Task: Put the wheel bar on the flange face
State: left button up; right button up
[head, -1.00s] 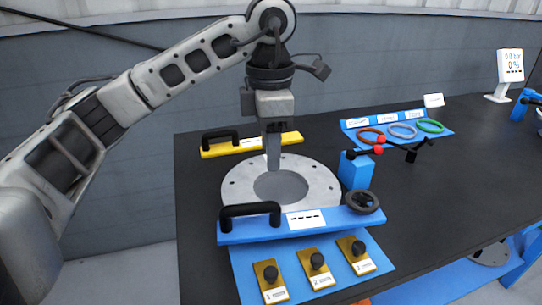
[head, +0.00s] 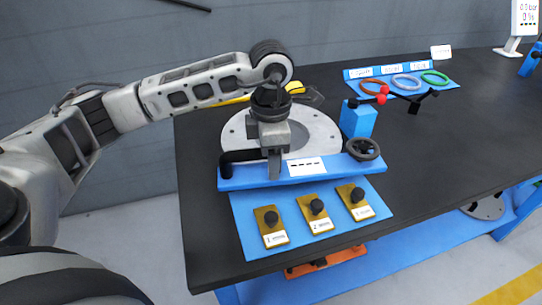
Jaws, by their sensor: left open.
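The wheel bar (head: 325,171) is a long blue bar with a black handle at its left end, a white label and a black handwheel (head: 363,149) at its right end. It lies at the front edge of the flange face (head: 322,134), a grey disc with small holes. My left gripper (head: 274,175) is open, pointing down at the bar between the handle and the label. It hides part of the bar and the right end of the handle; I cannot tell whether it touches. My right gripper is not in view.
A blue mat (head: 292,240) with several brass blocks with black knobs lies in front. A blue block (head: 358,119) with a red-knobbed lever stands right of the disc. A blue tray (head: 440,87) of coloured rings lies behind. A yellow bar (head: 237,100) is mostly hidden.

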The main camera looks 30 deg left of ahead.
pick_arm(q)
jog(key=shift+f, duration=0.25)
grip_shut()
jog(key=shift+w+a, duration=0.1)
jog(key=shift+a, duration=0.05)
